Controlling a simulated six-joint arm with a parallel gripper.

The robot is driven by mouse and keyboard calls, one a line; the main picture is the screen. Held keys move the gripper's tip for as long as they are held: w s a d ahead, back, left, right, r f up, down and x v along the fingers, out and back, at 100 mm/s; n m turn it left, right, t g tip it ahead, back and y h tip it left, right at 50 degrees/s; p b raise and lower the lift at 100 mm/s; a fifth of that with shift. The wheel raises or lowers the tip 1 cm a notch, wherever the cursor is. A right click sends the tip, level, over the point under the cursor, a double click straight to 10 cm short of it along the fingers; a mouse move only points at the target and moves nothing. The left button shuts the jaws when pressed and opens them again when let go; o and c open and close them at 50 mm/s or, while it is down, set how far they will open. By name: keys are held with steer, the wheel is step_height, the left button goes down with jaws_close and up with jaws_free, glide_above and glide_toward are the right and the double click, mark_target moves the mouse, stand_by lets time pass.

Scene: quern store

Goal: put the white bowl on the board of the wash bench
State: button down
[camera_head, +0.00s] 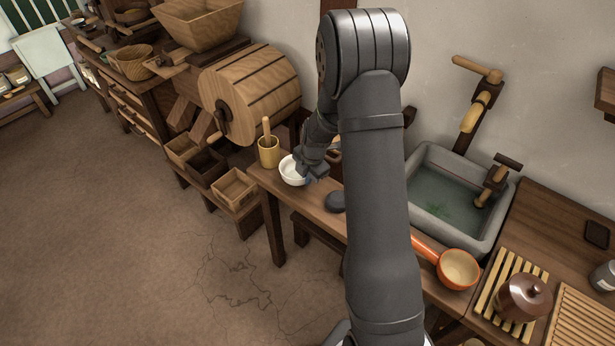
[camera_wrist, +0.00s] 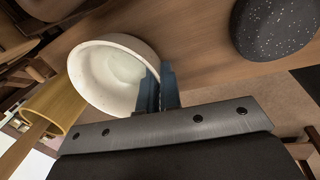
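The white bowl (camera_head: 291,173) is at the left end of the narrow wooden bench, upright in the head view. In the wrist view the bowl (camera_wrist: 112,75) shows its hollow side. My gripper (camera_head: 308,172) is at the bowl's right rim. In the wrist view its two fingers (camera_wrist: 159,88) are close together, one inside and one outside the bowl wall, and look shut on it. I cannot tell whether the bowl touches the bench. On the wash bench at right, one slatted board (camera_head: 493,292) bears a brown lidded pot; another slatted board (camera_head: 585,322) looks bare.
A yellow cup with a pestle (camera_head: 268,152) stands close left of the bowl; a dark speckled stone (camera_wrist: 275,28) lies to its right. A stone sink (camera_head: 462,232), an orange ladle (camera_head: 458,269) and the brown pot (camera_head: 523,297) are farther right. My arm hides part of the bench.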

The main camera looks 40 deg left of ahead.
steer(key=c, duration=2.1)
jaws_free()
steer(key=shift+f, duration=0.15)
steer(key=o, duration=0.5)
steer(key=r, duration=0.4)
steer(key=d+r, duration=0.1)
steer(key=r, duration=0.3)
steer(key=d+r, duration=0.1)
steer(key=r, duration=0.3)
steer(key=shift+s+d+r, duration=0.1)
steer(key=shift+s, duration=0.1)
